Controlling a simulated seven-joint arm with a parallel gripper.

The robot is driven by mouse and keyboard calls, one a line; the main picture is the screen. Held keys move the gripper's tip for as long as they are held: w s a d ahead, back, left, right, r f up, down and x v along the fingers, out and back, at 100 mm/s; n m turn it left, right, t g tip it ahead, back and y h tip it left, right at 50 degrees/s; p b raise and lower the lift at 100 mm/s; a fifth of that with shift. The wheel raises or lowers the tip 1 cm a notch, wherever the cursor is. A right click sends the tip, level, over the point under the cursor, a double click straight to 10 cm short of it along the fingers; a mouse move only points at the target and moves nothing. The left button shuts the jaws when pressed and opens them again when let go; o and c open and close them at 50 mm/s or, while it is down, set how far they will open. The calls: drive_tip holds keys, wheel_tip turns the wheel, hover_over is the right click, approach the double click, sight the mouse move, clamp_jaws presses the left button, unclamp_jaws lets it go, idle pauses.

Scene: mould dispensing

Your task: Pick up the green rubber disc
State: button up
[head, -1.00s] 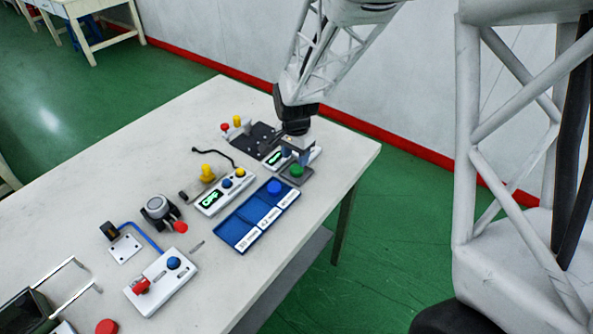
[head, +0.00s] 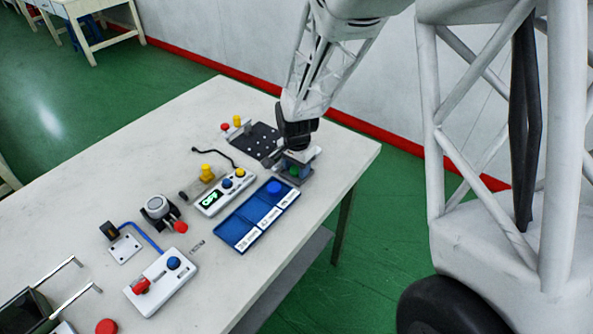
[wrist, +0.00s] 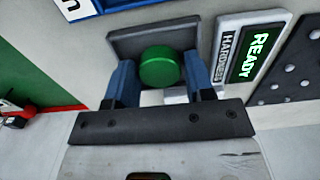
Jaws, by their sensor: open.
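The green rubber disc (wrist: 160,67) sits on a dark grey block (wrist: 125,41) in the wrist view. In the head view a small part of the disc (head: 294,171) shows under my gripper, on the dark block at the table's right side. My gripper (wrist: 162,80) is open, with one blue finger on each side of the disc in the wrist view. I see gaps beside the disc, so the fingers do not appear closed on it. In the head view my gripper (head: 297,160) is over the block and hides much of it.
A hardness tester (wrist: 246,50) with a lit READY screen stands right of the block in the wrist view. A blue compartment tray (head: 238,233) holding a blue disc (head: 274,188) lies close by. A dark perforated plate (head: 254,141) is behind. A box with an OFF screen (head: 222,194) is left.

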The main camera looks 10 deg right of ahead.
sight(297, 169)
drive_tip(key=c, duration=0.6)
drive_tip(key=shift+r, duration=0.15)
drive_tip(key=shift+r, duration=0.8)
drive_tip(key=shift+s+r, duration=0.25)
drive_tip(key=shift+r, duration=0.6)
drive_tip(key=s, duration=0.5)
drive_tip(key=s+d+r, duration=0.1)
drive_tip(key=s, duration=0.4)
drive_tip(key=s+d, duration=0.1)
drive_tip(key=s, duration=0.4)
drive_tip(key=shift+s+d+r, duration=0.15)
drive_tip(key=shift+r, duration=0.05)
